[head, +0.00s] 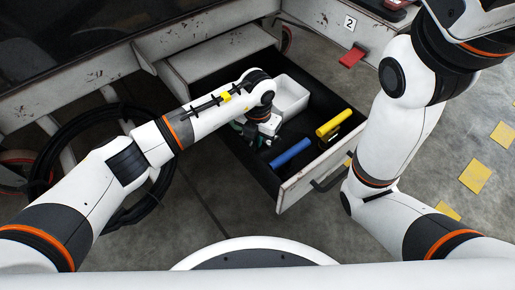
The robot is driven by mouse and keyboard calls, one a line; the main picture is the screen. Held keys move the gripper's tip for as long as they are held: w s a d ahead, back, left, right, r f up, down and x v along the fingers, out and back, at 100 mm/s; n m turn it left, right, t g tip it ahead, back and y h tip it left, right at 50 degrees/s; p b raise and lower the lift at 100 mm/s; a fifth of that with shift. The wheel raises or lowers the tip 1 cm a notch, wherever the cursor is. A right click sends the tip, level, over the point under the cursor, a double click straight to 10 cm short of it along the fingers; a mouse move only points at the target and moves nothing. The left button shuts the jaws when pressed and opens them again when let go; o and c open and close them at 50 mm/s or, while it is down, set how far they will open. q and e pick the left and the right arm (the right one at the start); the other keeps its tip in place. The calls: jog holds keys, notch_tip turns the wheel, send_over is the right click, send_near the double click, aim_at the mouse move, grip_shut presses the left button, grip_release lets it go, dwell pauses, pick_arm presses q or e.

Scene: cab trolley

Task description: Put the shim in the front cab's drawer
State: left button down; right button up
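The drawer (293,192) is pulled open, with a scuffed pale front panel and a dark inside. My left arm reaches over it from the left. My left gripper (262,136) is low inside the drawer, in front of a white bin and behind a blue cylinder-like piece. Its fingers are small, dark and partly hidden by the wrist, so I cannot tell whether they are open or hold anything. I cannot pick out the shim for certain; it may be hidden at the gripper. My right arm rises on the right, and its gripper is out of view.
The drawer holds the white bin (290,97), the blue piece (291,153) and a yellow piece (334,124). A red piece (352,57) is by the label "2" (349,23). A black hose coil (90,120) lies at left. Yellow squares (475,175) mark the floor.

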pick_arm(q)
notch_tip(320, 180, down, 4)
jog(key=shift+b, duration=0.95)
jog(key=shift+r, duration=0.15)
jog(key=shift+f, duration=0.2)
jog(key=c, duration=1.6)
grip_release()
jog(key=shift+c, duration=0.2)
jog(key=shift+r, duration=0.1)
